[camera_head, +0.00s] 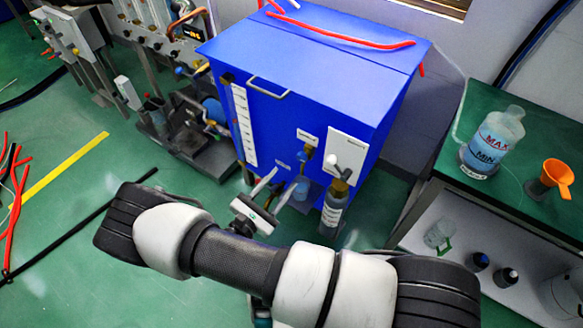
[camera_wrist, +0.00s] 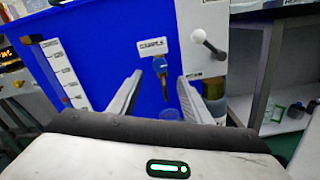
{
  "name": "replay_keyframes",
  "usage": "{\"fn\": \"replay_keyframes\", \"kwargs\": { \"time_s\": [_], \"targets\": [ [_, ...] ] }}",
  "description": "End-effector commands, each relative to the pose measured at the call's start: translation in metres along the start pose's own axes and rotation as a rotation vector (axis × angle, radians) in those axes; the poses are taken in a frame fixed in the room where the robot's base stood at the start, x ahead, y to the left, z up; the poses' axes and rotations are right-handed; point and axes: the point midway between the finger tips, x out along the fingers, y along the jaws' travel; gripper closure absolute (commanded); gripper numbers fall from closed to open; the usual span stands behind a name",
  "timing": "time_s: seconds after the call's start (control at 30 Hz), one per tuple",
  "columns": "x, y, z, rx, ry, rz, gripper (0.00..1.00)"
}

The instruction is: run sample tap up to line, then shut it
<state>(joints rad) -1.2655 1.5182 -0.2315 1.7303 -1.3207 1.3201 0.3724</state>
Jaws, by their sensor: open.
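The sample tap (camera_wrist: 161,66) has a blue handle and a brass spout, under a small printed label (camera_wrist: 152,45) on the front of a blue cabinet. It also shows in the head view (camera_head: 308,151). A blue-tinted cup (camera_head: 301,187) stands low below the tap; only its top (camera_wrist: 171,114) shows between my fingers in the wrist view. I cannot make out a line or level on it. My gripper (camera_head: 286,178) is open and empty, in front of the cabinet. In the wrist view its fingers (camera_wrist: 160,84) lie either side of the spout, apparently short of it.
A white panel with a white ball lever (camera_wrist: 198,36) is right of the tap, above a grey bottle (camera_head: 335,203). A green-topped bench (camera_head: 535,130) at right holds a MAX/MIN jug (camera_head: 492,142) and an orange funnel (camera_head: 556,177). Pump equipment (camera_head: 190,130) stands left of the cabinet (camera_head: 300,75).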

Motion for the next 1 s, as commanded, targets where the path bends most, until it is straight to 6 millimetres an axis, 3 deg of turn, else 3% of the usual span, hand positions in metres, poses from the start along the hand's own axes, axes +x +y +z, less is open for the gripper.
{"fn": "replay_keyframes", "kwargs": {
  "time_s": [0.2, 0.4, 1.0],
  "targets": [
    [-0.049, 0.001, 0.000, 0.001, 0.002, 0.003, 0.55],
    [-0.073, 0.000, 0.000, 0.000, 0.000, 0.001, 0.55],
    [-0.079, 0.000, 0.000, 0.000, 0.000, 0.000, 0.55]
  ]
}}
